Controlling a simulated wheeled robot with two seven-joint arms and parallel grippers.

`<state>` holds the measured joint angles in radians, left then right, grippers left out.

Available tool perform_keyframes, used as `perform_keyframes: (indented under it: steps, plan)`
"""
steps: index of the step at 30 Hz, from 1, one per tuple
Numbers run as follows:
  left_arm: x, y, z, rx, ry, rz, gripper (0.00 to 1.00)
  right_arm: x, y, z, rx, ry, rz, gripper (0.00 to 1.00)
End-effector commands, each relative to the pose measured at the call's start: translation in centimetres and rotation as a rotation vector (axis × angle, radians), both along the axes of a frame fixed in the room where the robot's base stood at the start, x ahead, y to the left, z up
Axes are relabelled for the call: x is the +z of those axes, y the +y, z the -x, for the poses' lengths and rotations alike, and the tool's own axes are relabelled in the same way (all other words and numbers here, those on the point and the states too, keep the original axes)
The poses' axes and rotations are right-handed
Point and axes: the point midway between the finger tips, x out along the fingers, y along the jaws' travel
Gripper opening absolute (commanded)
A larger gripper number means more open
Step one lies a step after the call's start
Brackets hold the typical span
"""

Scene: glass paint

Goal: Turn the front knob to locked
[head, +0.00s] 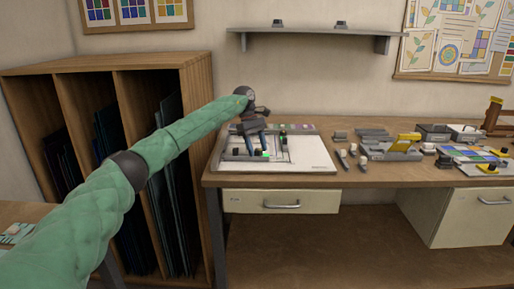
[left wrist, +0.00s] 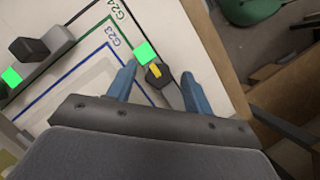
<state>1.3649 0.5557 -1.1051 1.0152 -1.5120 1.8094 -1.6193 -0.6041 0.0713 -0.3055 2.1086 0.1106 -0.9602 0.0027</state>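I cannot tell how far above the board the fingertips are. In the head view my left gripper (head: 257,147) points down over the white board (head: 310,155), and hides the knob there. A second black knob (left wrist: 28,50) stands farther left in the wrist view. My right gripper is not in view.
Green and blue outlines marked G24 and G23 lie on the board. To the right on the wooden table (head: 350,178) are grey blocks, a yellow-topped tool (head: 405,142) and a colour palette (head: 470,155). A shelf (head: 315,32) hangs above.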

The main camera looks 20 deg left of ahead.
Motion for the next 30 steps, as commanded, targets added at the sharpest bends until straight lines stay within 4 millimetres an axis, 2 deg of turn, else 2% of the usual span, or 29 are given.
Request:
perform_keyframes:
  steps: [11, 17, 24, 30]
  plan:
    - [0.5, 0.2, -0.1, 0.000, -0.001, 0.000, 0.51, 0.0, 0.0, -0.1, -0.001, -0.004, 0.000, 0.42]
    - [3.1, 1.1, -0.7, 0.002, -0.002, 0.000, 0.51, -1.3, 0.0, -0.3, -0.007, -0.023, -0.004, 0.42]
    - [6.1, 2.2, -1.3, 0.002, -0.001, 0.001, 0.51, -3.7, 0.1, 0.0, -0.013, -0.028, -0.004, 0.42]
    - [7.1, 2.6, -1.5, 0.000, 0.001, 0.000, 0.51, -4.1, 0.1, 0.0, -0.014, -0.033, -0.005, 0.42]
